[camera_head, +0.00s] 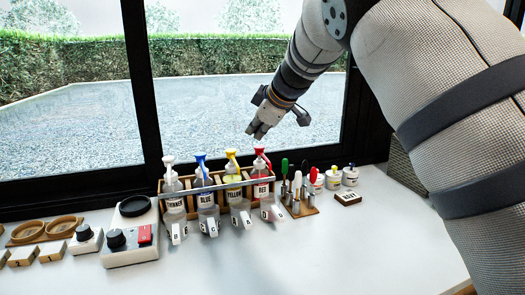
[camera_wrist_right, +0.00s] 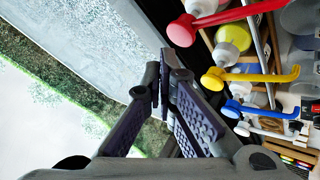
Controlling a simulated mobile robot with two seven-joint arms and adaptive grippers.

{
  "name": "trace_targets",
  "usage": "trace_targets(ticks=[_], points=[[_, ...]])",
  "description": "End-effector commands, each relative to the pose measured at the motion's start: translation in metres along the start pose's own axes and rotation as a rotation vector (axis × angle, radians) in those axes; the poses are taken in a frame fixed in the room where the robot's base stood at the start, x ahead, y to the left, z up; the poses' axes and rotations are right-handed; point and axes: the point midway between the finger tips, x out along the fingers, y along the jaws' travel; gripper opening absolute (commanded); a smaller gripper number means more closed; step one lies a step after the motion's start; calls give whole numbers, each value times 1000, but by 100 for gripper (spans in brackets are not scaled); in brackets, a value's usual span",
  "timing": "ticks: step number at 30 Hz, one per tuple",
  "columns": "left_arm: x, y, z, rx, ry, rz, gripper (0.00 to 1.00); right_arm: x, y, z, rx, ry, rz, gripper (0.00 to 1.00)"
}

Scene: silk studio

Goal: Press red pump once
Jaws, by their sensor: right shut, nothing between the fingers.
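The red pump (camera_head: 262,155) tops a clear bottle with a RED label, at the right end of a row of pump bottles in a wooden rack (camera_head: 236,190). My right gripper (camera_head: 258,131) is shut and empty, fingers pointing down, above the red pump with a small gap in the head view. In the right wrist view, the shut fingertips (camera_wrist_right: 163,75) lie just left of the red pump's round head (camera_wrist_right: 182,30), its spout reaching right. I cannot tell the exact depth between them. My left gripper is not in view.
Yellow (camera_head: 232,155), blue (camera_head: 201,160) and white (camera_head: 168,162) pumps stand left of the red one. Small tools (camera_head: 298,185) and jars (camera_head: 333,178) stand to the right. A scale-like device (camera_head: 130,240) sits left.

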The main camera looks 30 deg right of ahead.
Motion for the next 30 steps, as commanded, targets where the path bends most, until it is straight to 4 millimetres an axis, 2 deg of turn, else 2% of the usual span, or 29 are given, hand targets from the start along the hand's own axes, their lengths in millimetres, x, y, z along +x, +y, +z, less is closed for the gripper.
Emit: trace_targets(ticks=[7,12,21,30], points=[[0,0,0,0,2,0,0,-1,1,-1,-1,0,1,0],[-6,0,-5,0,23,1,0,-19,14,-14,-1,5,6,0],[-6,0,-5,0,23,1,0,-39,29,-29,-1,0,0,0],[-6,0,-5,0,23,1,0,-41,30,-30,0,-1,0,0]])
